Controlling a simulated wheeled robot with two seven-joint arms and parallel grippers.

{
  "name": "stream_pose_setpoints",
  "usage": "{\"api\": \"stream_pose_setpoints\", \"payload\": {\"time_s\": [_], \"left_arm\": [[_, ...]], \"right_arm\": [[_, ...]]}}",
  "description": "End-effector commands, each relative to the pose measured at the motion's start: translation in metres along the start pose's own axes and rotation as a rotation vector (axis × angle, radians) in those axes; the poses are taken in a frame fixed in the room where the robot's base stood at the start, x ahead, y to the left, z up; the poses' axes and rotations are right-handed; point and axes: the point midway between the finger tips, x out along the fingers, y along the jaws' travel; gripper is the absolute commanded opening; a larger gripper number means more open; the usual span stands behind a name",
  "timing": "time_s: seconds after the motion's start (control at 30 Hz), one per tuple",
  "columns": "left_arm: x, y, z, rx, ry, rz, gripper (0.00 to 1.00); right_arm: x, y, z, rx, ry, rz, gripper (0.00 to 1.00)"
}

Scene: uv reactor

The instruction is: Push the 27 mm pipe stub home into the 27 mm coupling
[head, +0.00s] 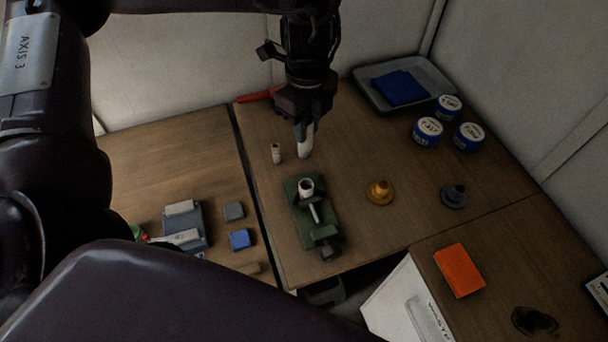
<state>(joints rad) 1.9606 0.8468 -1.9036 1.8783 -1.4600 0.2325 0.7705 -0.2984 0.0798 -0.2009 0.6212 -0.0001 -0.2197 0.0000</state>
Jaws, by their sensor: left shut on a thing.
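My left gripper (304,112) points down over the wooden table and is shut on a white pipe stub (305,143). The stub hangs roughly upright below the fingers; I cannot tell whether its lower end touches the table. A green vise (326,231) stands in front of it. A white, open-topped coupling (306,188) sits upright at the far end of the vise, apart from the stub and nearer to me. A smaller white cylinder (276,153) stands on the table left of the held stub. Sizes cannot be read. My right gripper is not in view.
An orange flanged part (379,192) and a grey one (453,196) stand right of the vise. Several blue-and-white tubs (428,132) and a grey tray (364,91) with a blue cloth are at the back right. An orange block (459,270) lies front right.

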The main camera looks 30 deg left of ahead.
Motion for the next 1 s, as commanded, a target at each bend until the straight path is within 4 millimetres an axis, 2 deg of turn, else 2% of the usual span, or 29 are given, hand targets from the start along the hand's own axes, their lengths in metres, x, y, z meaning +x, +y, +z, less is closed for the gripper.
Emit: {"api": "stream_pose_setpoints", "payload": {"time_s": [0.03, 0.1, 0.5, 0.77, 1.0], "left_arm": [[0.015, 0.001, 0.000, -0.001, 0.004, 0.007, 0.02], [0.031, 0.002, 0.000, -0.002, 0.004, 0.008, 0.02], [0.116, 0.001, 0.000, -0.001, 0.002, 0.005, 0.02], [0.137, 0.000, 0.000, 0.001, 0.001, 0.002, 0.02], [0.167, 0.000, 0.000, 0.001, 0.001, 0.002, 0.02]], "right_arm": [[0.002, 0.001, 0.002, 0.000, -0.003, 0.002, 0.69], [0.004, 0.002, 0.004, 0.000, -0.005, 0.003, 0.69], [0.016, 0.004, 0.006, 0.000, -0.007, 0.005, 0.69], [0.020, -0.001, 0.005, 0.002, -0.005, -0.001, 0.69], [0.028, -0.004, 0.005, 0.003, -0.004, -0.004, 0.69]]}}
